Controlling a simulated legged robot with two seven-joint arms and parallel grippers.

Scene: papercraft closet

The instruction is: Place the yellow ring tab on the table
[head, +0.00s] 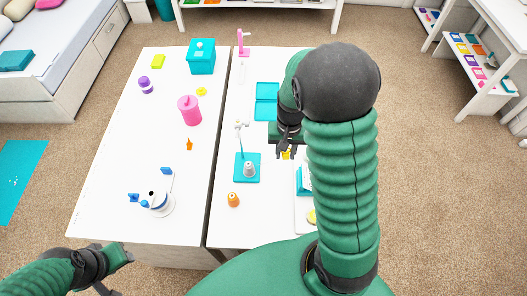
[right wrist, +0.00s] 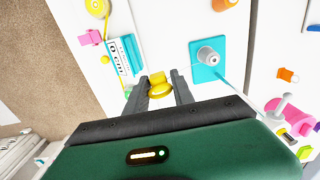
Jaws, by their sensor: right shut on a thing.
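My right gripper (head: 286,152) is over the right-hand white table (head: 275,222). It is shut on the yellow ring tab (right wrist: 160,86), which sits between the two dark fingertips in the right wrist view. In the head view only a small yellow patch of the tab (head: 286,156) shows by the fingers. I cannot tell whether the tab touches the table. My left gripper (head: 108,284) is at the lower left, off the table's front edge, partly cut off by the frame; its jaws are unclear.
A teal base with a grey spool (head: 249,169) stands left of the right gripper. An orange spool (head: 233,199) is nearer. Teal open trays (head: 266,101) lie further back. The left table (head: 110,195) holds a pink pot (head: 189,110) and a teal box (head: 201,57), with bare areas between.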

